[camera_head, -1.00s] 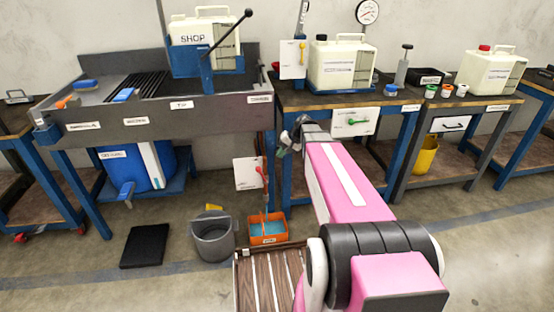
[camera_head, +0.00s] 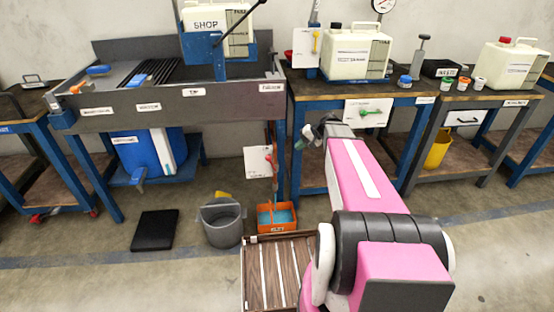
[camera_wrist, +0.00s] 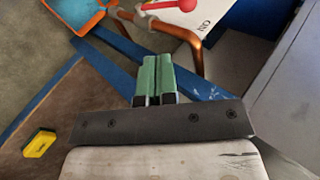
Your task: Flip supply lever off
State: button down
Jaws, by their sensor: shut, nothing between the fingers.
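A red lever (camera_head: 269,159) sits on a white plate (camera_head: 256,162) low beside the sink bench's right leg. In the wrist view the red lever (camera_wrist: 178,5) shows at the top edge, on the white plate with upside-down lettering, beside copper pipe (camera_wrist: 188,38). My gripper (camera_wrist: 157,62) has green fingers shut together with nothing between them. They point toward the pipe, below and left of the lever in that picture, apart from the lever. In the head view my gripper (camera_head: 305,138) is small, in front of the middle bench. Which lever is the supply lever cannot be read.
A green lever (camera_head: 371,112) is on the middle bench's front and a yellow one (camera_head: 314,42) stands above. An orange tray (camera_head: 277,230), grey bucket (camera_head: 221,222) and black mat (camera_head: 155,230) lie on the floor. A blue bench leg (camera_head: 281,160) stands near my gripper.

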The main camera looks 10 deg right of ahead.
aim_at(276, 159)
dwell(0.3)
jog(key=shift+a+r+x, duration=0.2)
jog(key=shift+x, duration=2.1)
jog(key=shift+a+r+x, duration=0.2)
jog(key=shift+x, duration=2.05)
jog(key=shift+a+r+x, duration=0.2)
jog(key=shift+x, duration=2.1)
jog(key=shift+w, duration=0.15)
jog(key=shift+a, duration=0.55)
jog(key=shift+d+r, duration=0.1)
